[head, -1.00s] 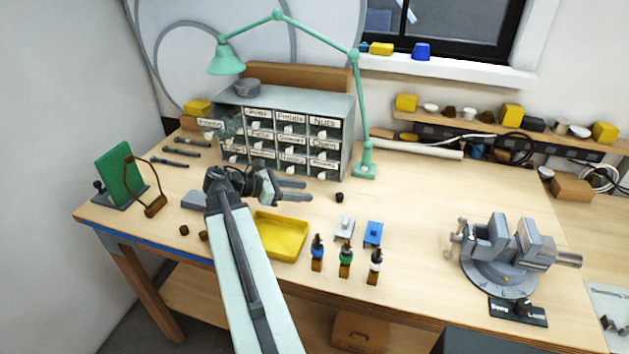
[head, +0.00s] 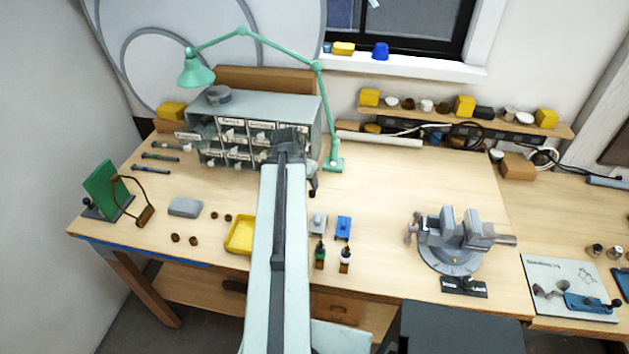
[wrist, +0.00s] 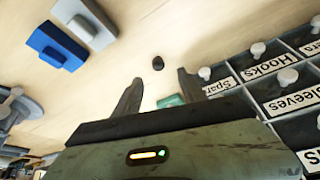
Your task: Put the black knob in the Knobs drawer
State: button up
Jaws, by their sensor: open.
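The black knob (wrist: 158,62) is a small dark piece standing on the bare bench top in the wrist view. It lies just beyond and between the fingertips of my gripper (wrist: 160,80), which is open, empty and not touching it. In the head view my arm and gripper (head: 312,186) cover the knob's spot, right of the drawer cabinet (head: 309,113). The cabinet has a drawer pulled out at its upper left (head: 188,135); its label is too small to read for sure. The wrist view shows labels Hooks and Sleeves, with no Knobs label readable.
The green lamp (head: 333,162) stands close to the gripper, beside the cabinet. A yellow tray (head: 237,236), a grey block (head: 318,223) and a blue block (head: 343,227) lie nearer the front. A vise (head: 447,243) stands right. The bench between vise and lamp is clear.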

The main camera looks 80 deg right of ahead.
aim_at(311, 192)
jog(key=shift+b+x, duration=1)
jog(key=shift+x, duration=0.2)
jog(key=b+x, duration=0.5)
jog(key=x, duration=0.1)
jog(key=shift+s+r, duration=0.1)
jog(key=shift+r, duration=0.2)
grip_shut()
